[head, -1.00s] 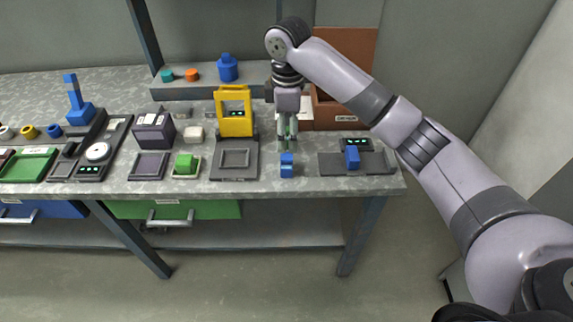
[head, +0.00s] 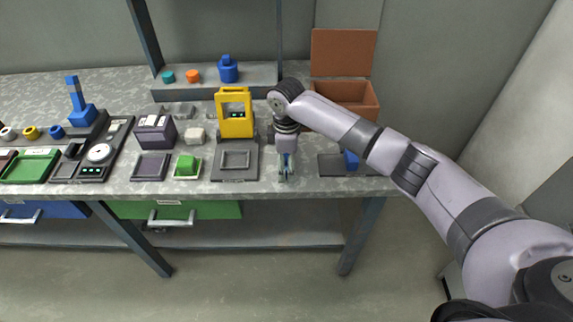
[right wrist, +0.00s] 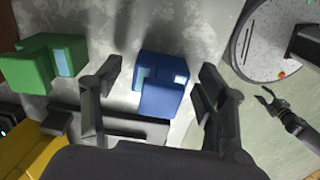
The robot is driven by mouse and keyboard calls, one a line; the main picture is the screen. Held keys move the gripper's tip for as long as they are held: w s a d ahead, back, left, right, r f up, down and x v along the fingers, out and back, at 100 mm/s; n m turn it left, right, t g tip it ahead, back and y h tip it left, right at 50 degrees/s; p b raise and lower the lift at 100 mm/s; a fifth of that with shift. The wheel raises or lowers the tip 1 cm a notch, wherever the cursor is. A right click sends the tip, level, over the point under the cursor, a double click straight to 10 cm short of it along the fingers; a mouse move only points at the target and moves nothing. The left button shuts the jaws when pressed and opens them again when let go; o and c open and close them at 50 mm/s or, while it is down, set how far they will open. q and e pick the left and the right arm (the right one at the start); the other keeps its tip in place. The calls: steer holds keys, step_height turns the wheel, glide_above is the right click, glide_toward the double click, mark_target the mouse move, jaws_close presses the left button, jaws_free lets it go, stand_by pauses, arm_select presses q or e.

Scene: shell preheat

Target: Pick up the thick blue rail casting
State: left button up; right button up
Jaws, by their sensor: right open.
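A blue block-shaped casting (right wrist: 162,85) with a step and a small light patch lies between the two fingers of my right gripper (right wrist: 158,95) in the right wrist view. The fingers are spread, with a gap on each side of the block. In the head view my right gripper (head: 285,175) is down at the bench's front part and hides most of this casting. A second blue casting (head: 351,160) sits on a dark plate to the right, partly behind my arm. I cannot tell by thickness which is the thicker.
A dark fixture with a yellow frame (head: 235,113) stands just left of my right gripper. A green block (head: 186,165) sits on a pale tray further left. An open brown box (head: 345,95) stands behind. The bench's front edge is close to the gripper.

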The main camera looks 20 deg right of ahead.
steer(key=shift+c, duration=0.2)
steer(key=c, duration=1.3)
steer(key=shift+c, duration=0.5)
steer(key=shift+r, duration=0.15)
